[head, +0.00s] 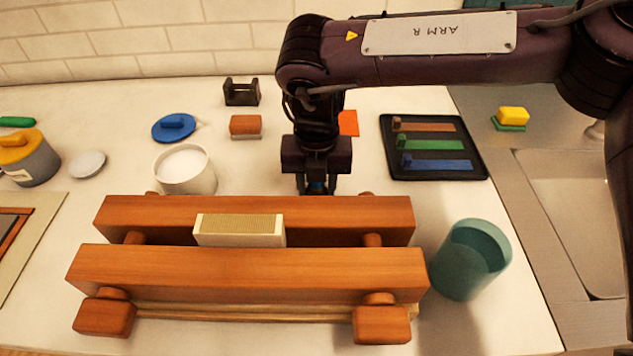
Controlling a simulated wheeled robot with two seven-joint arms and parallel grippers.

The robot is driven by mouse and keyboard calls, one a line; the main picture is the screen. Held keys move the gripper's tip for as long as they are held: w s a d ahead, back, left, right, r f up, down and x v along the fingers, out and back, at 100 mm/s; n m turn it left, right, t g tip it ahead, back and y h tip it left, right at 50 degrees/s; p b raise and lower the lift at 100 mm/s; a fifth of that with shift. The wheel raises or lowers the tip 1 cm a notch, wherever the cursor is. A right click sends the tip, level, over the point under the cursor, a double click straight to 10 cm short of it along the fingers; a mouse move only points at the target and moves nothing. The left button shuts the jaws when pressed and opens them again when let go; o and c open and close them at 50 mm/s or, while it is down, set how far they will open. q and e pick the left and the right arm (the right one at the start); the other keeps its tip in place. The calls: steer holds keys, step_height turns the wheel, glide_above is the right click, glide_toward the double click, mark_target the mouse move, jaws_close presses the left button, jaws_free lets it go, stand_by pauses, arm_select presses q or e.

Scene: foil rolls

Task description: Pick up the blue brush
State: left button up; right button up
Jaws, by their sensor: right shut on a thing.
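My right gripper (316,187) points down just behind the rear beam of the wooden rack. It is shut on a small blue thing (316,187), of which only a bit shows between the fingers. This may be the blue brush, but its lower part is hidden behind the beam and I cannot tell its full shape. My left gripper is not in view.
The wooden rack (250,272) with a cream block (240,230) fills the front. A teal cup (470,258) stands right, a white pot (185,175) and blue lid-like disc (174,128) left. A black tray (394,168) of coloured pieces lies behind right.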

steer(key=shift+c, duration=0.7)
steer(key=shift+r, duration=0.15)
steer(key=shift+r, duration=0.15)
step_height(320, 180, up, 9)
steer(key=shift+f, duration=0.2)
step_height(320, 180, up, 11)
steer(key=p, duration=0.2)
stand_by(1.6)
